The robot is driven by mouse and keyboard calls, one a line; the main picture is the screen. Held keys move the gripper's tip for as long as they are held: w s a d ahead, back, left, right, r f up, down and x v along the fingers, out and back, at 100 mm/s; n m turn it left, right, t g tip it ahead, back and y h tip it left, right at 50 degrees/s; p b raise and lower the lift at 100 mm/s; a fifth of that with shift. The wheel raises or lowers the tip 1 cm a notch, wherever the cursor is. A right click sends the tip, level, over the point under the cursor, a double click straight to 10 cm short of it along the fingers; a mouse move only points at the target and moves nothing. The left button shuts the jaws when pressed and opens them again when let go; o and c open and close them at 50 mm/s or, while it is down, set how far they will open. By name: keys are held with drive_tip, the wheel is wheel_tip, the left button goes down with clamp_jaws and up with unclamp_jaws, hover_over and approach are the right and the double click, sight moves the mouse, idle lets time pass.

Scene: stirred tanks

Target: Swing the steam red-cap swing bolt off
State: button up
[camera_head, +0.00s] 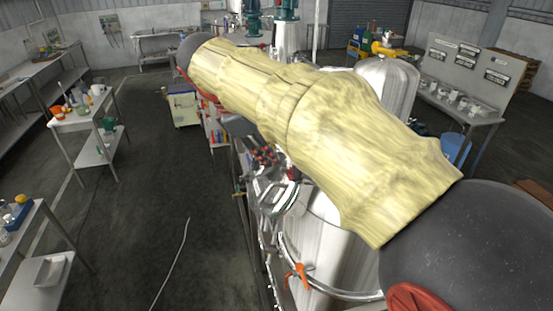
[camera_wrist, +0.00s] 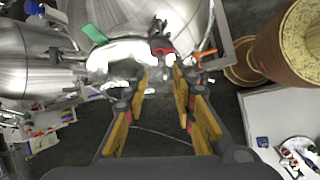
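My gripper (camera_wrist: 160,82) has yellow-padded fingers spread apart in the wrist view, with nothing held between them. Beyond the fingertips, at the rim of a steel tank (camera_wrist: 185,20), is a small dark fitting with a red part (camera_wrist: 162,50). It looks like the red-cap swing bolt, but it is too small to be sure. A visible gap separates it from the fingertips. In the head view my sleeved arm crosses over the tanks and hides much of the nearest steel tank (camera_head: 325,245); the bolt cannot be made out clearly there.
An orange handle (camera_head: 298,275) sits on the nearest tank's rim. A green part (camera_wrist: 95,34) lies left of the fitting in the wrist view. A second steel tank (camera_head: 387,85) stands behind my arm. Benches line the left side, and the dark floor (camera_head: 140,200) is mostly clear.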

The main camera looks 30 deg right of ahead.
sight(282, 168)
drive_tip(key=p+x, duration=0.1)
drive_tip(key=x, duration=0.6)
drive_tip(key=shift+d+f, duration=0.2)
drive_tip(key=shift+f, duration=0.05)
drive_tip(key=shift+c, duration=0.3)
clamp_jaws()
idle(0.4)
